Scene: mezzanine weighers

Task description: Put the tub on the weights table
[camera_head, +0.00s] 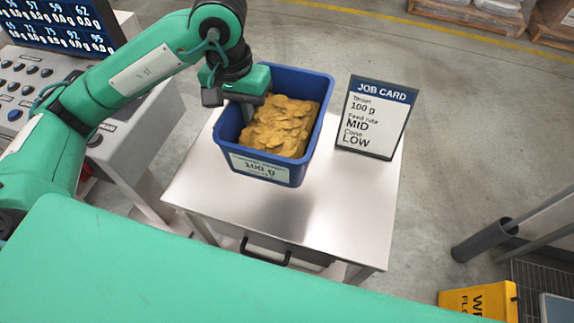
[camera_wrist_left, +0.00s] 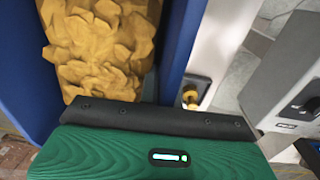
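The tub (camera_head: 232,140) is a blue open box with a "100 g" label on its front, filled with golden crisp-like pieces (camera_head: 282,125). It is upright over a small white table (camera_head: 340,205), and a shadow on the tabletop below suggests it is a little above the surface. My left gripper (camera_head: 246,108) is at the tub's left wall, with a finger inside it, and looks shut on that wall. The left wrist view shows the blue wall (camera_wrist_left: 178,45) and the pieces (camera_wrist_left: 100,45) close by; the fingertips are hidden there. My right gripper is not in view.
A job card stand (camera_head: 376,117) reading "100 g, MID, LOW" is at the table's back right. A control console (camera_head: 50,95) with knobs and a screen is at the left. The table's front half is clear. A yellow floor sign (camera_head: 480,302) is at lower right.

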